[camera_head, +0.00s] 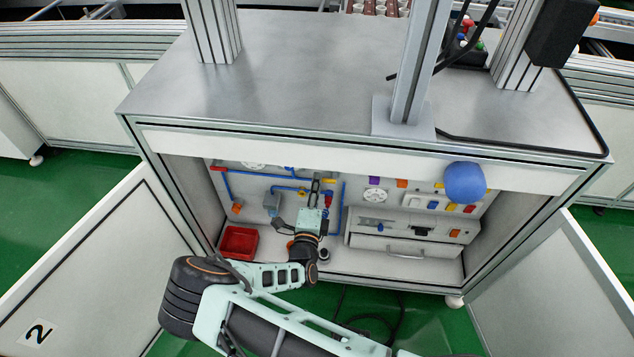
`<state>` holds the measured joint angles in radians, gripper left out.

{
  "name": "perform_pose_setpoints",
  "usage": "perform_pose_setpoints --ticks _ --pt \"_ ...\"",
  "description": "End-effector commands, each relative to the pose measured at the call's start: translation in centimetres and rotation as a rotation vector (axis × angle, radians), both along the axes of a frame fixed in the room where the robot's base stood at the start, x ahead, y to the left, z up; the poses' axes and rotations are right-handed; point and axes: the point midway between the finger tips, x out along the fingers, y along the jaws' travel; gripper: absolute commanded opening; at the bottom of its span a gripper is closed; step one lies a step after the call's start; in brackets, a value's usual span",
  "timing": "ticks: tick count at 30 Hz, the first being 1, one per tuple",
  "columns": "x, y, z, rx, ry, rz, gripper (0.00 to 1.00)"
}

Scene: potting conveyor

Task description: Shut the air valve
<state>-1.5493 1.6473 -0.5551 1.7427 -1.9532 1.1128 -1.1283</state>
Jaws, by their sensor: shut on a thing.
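My gripper (316,186) reaches into the open cabinet under the steel bench, up to the blue air pipes (342,205) on the back panel. Its fingers are shut on a small part there, which I take to be the air valve; the fingers hide most of it. A small red piece (328,201) shows just to the right of the gripper, and yellow pieces show close by. I cannot tell which way the valve handle points.
A red bin (239,242) stands on the cabinet floor at the left. A grey drawer unit (405,246) fills the lower right. A blue ball-like thing (465,182) is at the front upper edge. Open doors (90,265) flank the cabinet.

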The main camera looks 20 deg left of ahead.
Motion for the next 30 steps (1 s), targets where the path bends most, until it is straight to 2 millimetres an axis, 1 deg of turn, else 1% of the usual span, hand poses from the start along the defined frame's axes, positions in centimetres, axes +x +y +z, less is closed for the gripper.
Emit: perform_pose_setpoints --ticks 7,19,20,24,30 --pt "0.00 -0.03 -0.25 -0.043 -0.009 -0.001 0.00" --pt "0.00 -0.06 -0.27 -0.047 -0.010 -0.001 0.00" --pt "0.01 -0.07 -0.28 -0.047 -0.010 -0.001 0.14" --pt "0.00 -0.06 -0.26 -0.046 -0.010 -0.001 0.28" --pt "0.01 -0.03 -0.24 -0.045 -0.010 -0.001 0.28"
